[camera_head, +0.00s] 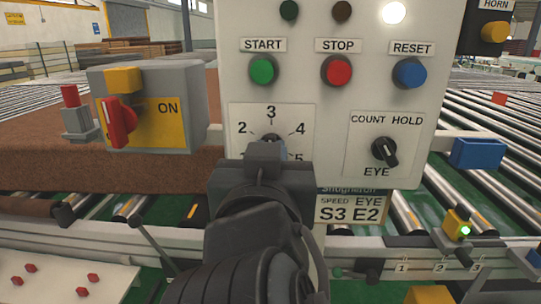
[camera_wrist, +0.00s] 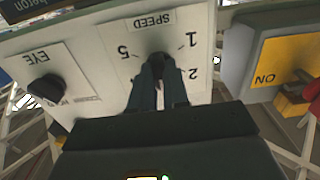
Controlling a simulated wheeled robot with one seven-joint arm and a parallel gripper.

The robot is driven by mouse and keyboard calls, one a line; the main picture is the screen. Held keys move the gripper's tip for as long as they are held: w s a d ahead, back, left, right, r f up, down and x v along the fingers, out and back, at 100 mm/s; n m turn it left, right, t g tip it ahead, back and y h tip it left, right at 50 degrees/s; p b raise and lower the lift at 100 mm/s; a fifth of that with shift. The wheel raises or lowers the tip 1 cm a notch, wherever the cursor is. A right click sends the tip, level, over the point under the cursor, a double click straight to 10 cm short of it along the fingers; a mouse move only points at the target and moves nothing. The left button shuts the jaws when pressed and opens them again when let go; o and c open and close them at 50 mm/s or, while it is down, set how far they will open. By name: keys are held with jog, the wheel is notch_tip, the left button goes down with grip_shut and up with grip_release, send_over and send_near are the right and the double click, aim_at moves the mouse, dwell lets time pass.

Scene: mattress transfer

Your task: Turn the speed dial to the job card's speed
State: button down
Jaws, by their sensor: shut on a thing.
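The speed dial (camera_head: 270,138) is a dark knob on the white control panel, on a plate with numbers 2, 3, 4 and 5 showing in the head view. My gripper (camera_head: 268,156) is in front of it and hides its lower part. In the wrist view the dial (camera_wrist: 157,60) appears upside down, with my gripper's two fingers (camera_wrist: 158,72) closed on its sides. The dial's pointer is too hidden to read. The job card (camera_head: 350,209) below the panel reads speed S3 and eye E2.
The count/hold/eye knob (camera_head: 385,151) is right of the dial. Start (camera_head: 262,70), stop (camera_head: 336,70) and reset (camera_head: 409,72) buttons are above. A grey box with a red switch (camera_head: 117,121) stands at left. Roller conveyors lie behind.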

jog(key=c, duration=1.1)
grip_release()
jog(key=s, duration=0.7)
jog(key=shift+s+a, duration=0.15)
jog(key=shift+s, duration=0.25)
jog(key=shift+f, duration=0.1)
